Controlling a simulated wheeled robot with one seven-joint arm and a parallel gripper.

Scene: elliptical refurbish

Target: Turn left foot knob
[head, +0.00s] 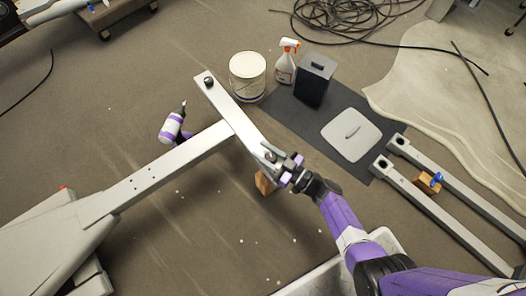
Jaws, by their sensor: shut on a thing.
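The grey elliptical frame (165,172) lies on the floor and ends in a pale crossbar foot (236,118). A dark foot knob (208,82) sits at the far end of the crossbar, apart from my gripper. My gripper (270,154) is at the near end of the crossbar, shut on the foot knob there. The fingers and wrist hide most of that knob. I cannot tell how far it is turned.
A wooden block (264,183) is under the crossbar's near end. A purple and white drill (173,125), a white bucket (248,75), a spray bottle (286,62) and a dark box (315,80) stand nearby. Two grey rails (440,215) lie right.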

